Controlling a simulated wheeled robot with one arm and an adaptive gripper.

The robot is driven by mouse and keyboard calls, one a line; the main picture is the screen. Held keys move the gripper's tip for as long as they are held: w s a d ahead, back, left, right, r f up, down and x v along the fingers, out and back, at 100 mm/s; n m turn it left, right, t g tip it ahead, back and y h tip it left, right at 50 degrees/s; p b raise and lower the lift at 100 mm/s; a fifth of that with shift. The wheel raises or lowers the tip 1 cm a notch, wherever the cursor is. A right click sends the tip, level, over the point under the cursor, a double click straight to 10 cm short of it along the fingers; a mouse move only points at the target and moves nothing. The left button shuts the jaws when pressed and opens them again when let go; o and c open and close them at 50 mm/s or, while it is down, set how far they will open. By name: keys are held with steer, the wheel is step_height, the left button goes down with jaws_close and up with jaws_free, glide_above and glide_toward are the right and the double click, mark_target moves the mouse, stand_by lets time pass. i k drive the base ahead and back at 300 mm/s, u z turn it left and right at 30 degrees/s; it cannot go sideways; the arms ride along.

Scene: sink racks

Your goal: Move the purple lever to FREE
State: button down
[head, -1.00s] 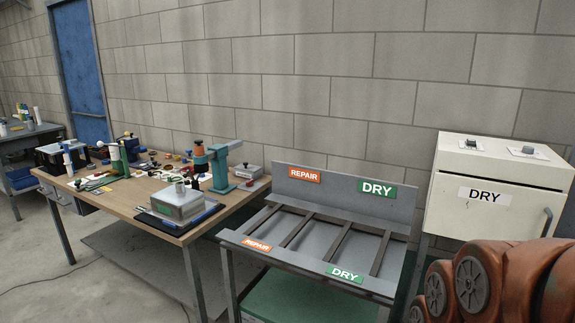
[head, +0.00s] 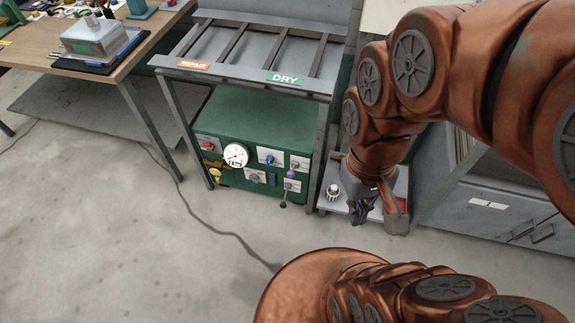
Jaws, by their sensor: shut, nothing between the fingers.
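A green box (head: 262,128) stands under the rack table, with a panel of controls on its front. A small purple part (head: 290,174) shows at the panel's right side, under a small plate; I take it for the purple lever. Its setting and any FREE marking are too small to read. My gripper (head: 359,214) hangs to the right of the panel, past the table's front right leg, pointing down. It is shut and empty, apart from the purple part.
The panel also carries a round white gauge (head: 236,155), a red control (head: 208,146), a yellow knob (head: 215,172) and a dark-tipped lever (head: 284,203). The table's right leg (head: 321,150) stands between panel and gripper. A low shelf (head: 398,187) is behind the gripper. Floor in front is clear apart from a cable (head: 225,232).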

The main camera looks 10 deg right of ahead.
mark_target(290, 174)
steer(key=k, duration=1)
steer(key=u, duration=1.45)
steer(key=i, duration=1.3)
steer(key=z, duration=0.75)
steer(key=i, duration=0.35)
steer(key=z, duration=0.4)
